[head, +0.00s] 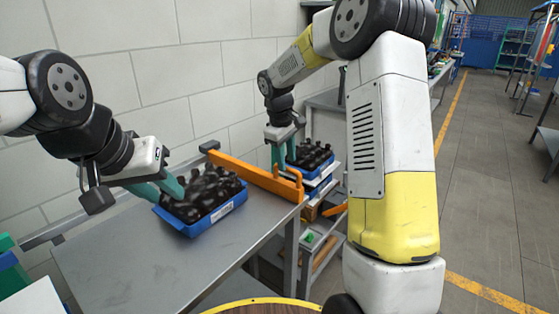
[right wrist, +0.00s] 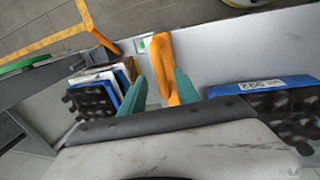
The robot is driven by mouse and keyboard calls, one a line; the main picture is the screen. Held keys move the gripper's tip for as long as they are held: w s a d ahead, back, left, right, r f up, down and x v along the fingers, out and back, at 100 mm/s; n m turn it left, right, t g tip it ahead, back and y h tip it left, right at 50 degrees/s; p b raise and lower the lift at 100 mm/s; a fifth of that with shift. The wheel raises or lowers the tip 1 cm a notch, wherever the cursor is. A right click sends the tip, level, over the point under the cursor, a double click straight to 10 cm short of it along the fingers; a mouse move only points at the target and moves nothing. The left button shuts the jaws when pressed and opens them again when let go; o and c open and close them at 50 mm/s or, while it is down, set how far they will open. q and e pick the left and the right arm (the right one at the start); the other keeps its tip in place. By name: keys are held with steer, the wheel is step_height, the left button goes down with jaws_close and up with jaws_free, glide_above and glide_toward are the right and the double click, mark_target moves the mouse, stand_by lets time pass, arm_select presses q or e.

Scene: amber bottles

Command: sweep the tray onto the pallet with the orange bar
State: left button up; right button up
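A blue tray (head: 215,222) full of dark bottles stands on the grey table; its labelled wall shows in the right wrist view (right wrist: 262,86). The orange bar (head: 250,175) lies behind and right of it, with a raised loop handle at its near end. My left gripper (head: 170,196) is open at the tray's left corner; contact is unclear. My right gripper (head: 284,158) is open beyond the bar in the head view. In the right wrist view its fingers (right wrist: 160,84) stand on either side of the orange handle (right wrist: 164,60), with a gap at the left finger.
Right of the table, another blue tray of bottles (head: 318,182) sits on a stack with white layers, which may be the pallet. A low rack (head: 318,240) stands below. The table's front left surface (head: 120,255) is clear. A block wall runs behind.

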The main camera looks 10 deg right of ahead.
steer(key=shift+w+d+f, duration=0.1)
steer(key=shift+d+f, duration=0.05)
steer(key=shift+f, duration=0.9)
steer(key=shift+c, duration=0.5)
jaws_close()
